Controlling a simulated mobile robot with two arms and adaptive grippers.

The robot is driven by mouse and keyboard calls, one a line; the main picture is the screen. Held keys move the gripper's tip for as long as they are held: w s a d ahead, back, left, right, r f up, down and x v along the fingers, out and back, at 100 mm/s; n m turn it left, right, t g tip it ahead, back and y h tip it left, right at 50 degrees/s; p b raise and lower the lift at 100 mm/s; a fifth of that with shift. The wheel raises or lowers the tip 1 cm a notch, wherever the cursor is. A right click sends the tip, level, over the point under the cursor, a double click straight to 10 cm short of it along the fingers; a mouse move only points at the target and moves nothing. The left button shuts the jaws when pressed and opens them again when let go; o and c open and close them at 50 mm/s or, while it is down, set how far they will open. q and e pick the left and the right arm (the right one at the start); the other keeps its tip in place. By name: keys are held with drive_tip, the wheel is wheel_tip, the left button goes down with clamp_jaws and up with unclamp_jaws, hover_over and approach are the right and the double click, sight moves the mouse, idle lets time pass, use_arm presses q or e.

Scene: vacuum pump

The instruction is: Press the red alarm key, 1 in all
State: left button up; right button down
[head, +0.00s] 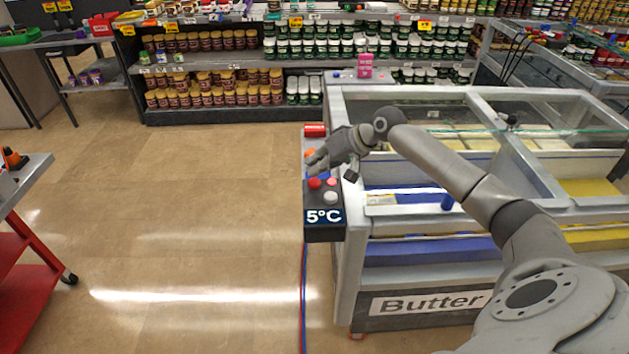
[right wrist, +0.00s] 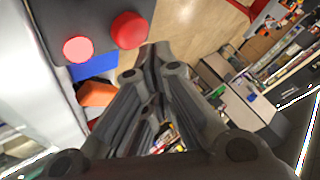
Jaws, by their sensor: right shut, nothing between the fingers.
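A dark control box (head: 323,227) with a "5°C" display hangs on the left end of the butter freezer. Its top carries a larger red key (head: 315,183), a smaller lighter red key (head: 332,182) and a pale round key (head: 330,197). In the right wrist view, the larger red key (right wrist: 128,30) stands beside the brighter, pinkish-red key (right wrist: 77,49). My right gripper (head: 313,162) is shut and empty, just behind the keys in the head view. In the wrist view its fingertips (right wrist: 155,52) are close beside the larger red key; contact cannot be told. My left gripper is out of view.
The freezer (head: 352,250) with glass lids and a "Butter" label lies under my right arm. Red, orange and blue items sit behind the box, including a red cylinder (head: 315,130). A red cart (head: 22,262) stands far left. The floor between is clear.

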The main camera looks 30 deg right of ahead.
sight(316, 178)
drive_tip(key=shift+f, duration=0.15)
idle(0.6)
drive_tip(key=shift+f, duration=0.25)
drive_tip(key=shift+f, duration=0.55)
idle(0.5)
drive_tip(key=shift+r, duration=0.1)
drive_tip(key=shift+r+p, duration=0.85)
drive_tip(key=shift+p, duration=0.1)
wheel_tip(316, 178, up, 5)
drive_tip(key=p, duration=0.5)
